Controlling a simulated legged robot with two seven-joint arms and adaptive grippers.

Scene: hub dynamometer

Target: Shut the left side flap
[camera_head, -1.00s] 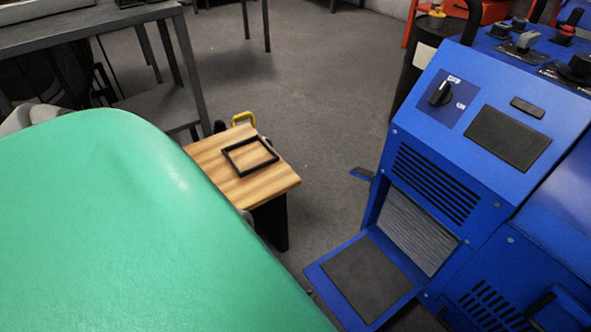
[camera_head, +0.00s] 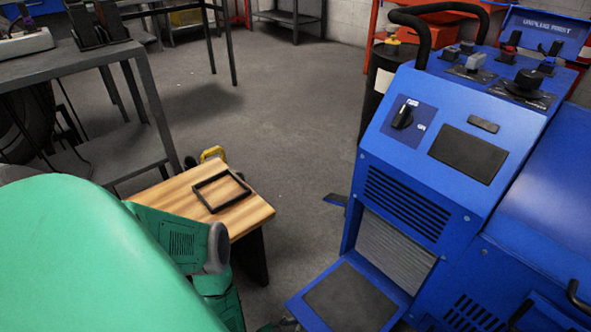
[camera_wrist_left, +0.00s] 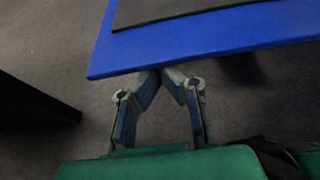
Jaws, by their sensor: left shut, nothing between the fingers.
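The left side flap (camera_head: 350,297) is a blue panel with a dark grey pad. It hangs open, sticking out from the low left side of the blue machine (camera_head: 420,200), below a ribbed grey opening. In the left wrist view, the flap's blue edge (camera_wrist_left: 200,55) crosses above my left gripper (camera_wrist_left: 160,76). The gripper's fingers are shut with nothing between them, tips at the flap's edge; I cannot tell if they touch it. In the head view only a small part of the left gripper (camera_head: 286,323) shows at the bottom edge, beside the flap. My right gripper is out of view.
A wooden-topped stool (camera_head: 225,205) carrying a black frame (camera_head: 221,191) stands left of the machine. A grey metal table (camera_head: 70,65) is at the upper left. Bare floor (camera_head: 290,130) lies between the stool and the machine. A small dark pedal-like piece (camera_head: 336,200) juts from the machine's left side.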

